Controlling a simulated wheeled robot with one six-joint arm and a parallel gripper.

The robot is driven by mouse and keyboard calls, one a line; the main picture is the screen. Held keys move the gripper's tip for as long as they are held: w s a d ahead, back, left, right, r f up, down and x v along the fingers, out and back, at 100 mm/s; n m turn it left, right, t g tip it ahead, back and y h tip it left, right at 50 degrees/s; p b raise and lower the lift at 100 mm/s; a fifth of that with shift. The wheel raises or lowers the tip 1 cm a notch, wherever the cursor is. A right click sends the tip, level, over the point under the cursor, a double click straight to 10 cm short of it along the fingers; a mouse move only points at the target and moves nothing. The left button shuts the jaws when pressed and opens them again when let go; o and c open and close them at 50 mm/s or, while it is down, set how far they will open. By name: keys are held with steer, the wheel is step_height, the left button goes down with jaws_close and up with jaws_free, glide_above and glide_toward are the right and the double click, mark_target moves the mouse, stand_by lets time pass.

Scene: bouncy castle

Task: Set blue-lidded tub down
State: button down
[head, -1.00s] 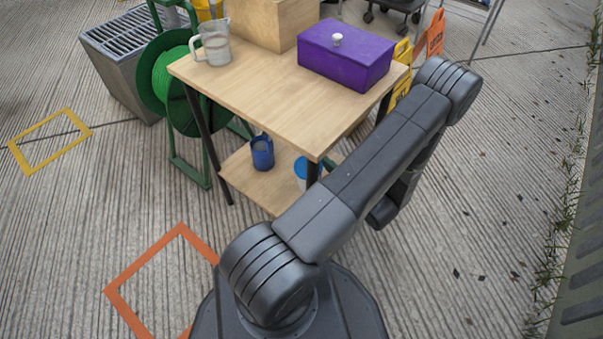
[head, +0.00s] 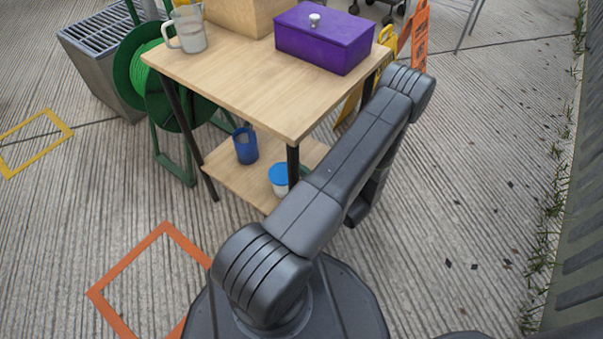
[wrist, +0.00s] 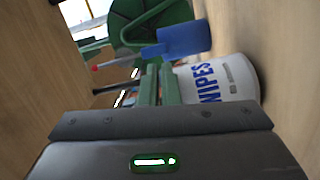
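The blue-lidded tub (head: 281,178) is white with a blue lid. In the head view it is upright at the lower shelf (head: 230,180), partly behind the front table leg. In the wrist view, which is turned sideways, the tub (wrist: 222,80) shows its "WIPES" label, and its base is close to the shelf surface; contact is unclear. My gripper's green fingers (wrist: 160,70) are close together at the tub's lid end and cover most of the lid. They appear shut on it, though the contact is hidden.
A blue mug (head: 245,146) stands further back on the shelf; it also shows in the wrist view (wrist: 185,40). The tabletop (head: 235,80) is close overhead and holds a purple box (head: 325,40) and a jug (head: 189,30). A green hose reel (head: 150,75) stands behind.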

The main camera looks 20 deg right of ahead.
steer(key=shift+f, duration=0.25)
steer(key=c, duration=1.7)
jaws_free()
steer(key=p+v, duration=0.2)
steer(key=v, duration=1)
steer(key=shift+f+p, duration=0.1)
steer(key=shift+p, duration=0.2)
steer(key=shift+w, duration=0.1)
steer(key=b+x, duration=0.2)
steer(key=x, duration=0.9)
steer(key=shift+w+a+b, duration=0.25)
steer(key=shift+b, duration=0.05)
step_height(320, 180, up, 2)
steer(key=shift+w+r+p, duration=0.1)
steer(key=shift+r+p, duration=0.05)
steer(key=shift+p, duration=0.35)
